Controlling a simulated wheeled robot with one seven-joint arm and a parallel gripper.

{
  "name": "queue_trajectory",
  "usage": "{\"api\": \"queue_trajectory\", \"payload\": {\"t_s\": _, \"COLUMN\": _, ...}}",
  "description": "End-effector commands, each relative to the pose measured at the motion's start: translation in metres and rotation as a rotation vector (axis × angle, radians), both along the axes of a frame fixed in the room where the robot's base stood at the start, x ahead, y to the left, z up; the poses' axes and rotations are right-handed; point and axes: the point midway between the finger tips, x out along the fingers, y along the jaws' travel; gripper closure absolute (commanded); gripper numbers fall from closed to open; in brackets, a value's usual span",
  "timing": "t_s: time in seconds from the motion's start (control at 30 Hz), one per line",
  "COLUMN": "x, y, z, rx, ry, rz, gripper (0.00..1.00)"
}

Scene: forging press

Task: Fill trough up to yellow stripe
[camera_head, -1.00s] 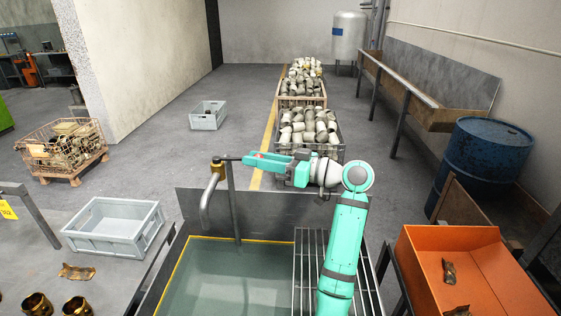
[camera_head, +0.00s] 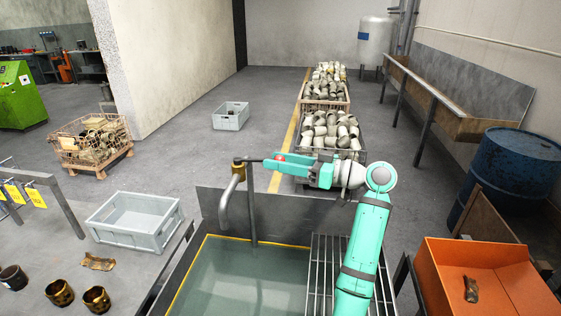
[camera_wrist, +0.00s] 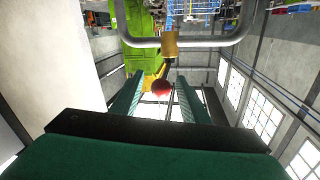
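The trough (camera_head: 192,262) stands at the bottom middle of the head view and holds greenish water (camera_head: 250,275). A yellow stripe (camera_head: 270,241) runs along its inner wall, just above the water. A tap with a brass valve (camera_head: 238,165) and a curved grey spout (camera_head: 226,205) stands over it. I cannot make out a stream from the spout. My gripper (camera_head: 275,162) is beside the valve, at the lever's red knob (camera_head: 281,157). In the wrist view the red knob (camera_wrist: 158,88) is between my open fingers (camera_wrist: 172,95), with gaps on both sides.
A wire rack (camera_head: 322,275) covers the trough's right side. An orange bin (camera_head: 510,285) and a blue barrel (camera_head: 515,165) stand to the right. A grey crate (camera_head: 150,237) and several brass parts (camera_head: 60,291) are at the left.

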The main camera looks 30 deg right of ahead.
Motion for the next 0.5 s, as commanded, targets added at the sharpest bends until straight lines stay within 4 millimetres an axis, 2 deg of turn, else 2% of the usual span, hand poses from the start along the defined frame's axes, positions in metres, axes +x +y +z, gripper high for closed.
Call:
{"api": "queue_trajectory", "payload": {"t_s": 0.27, "x": -0.003, "y": -0.003, "z": 0.002, "rx": 0.000, "ry": -0.003, "rz": -0.001, "gripper": 0.59}}
{"api": "queue_trajectory", "payload": {"t_s": 0.5, "x": -0.027, "y": -0.027, "z": 0.002, "rx": 0.000, "ry": -0.003, "rz": -0.004, "gripper": 0.59}}
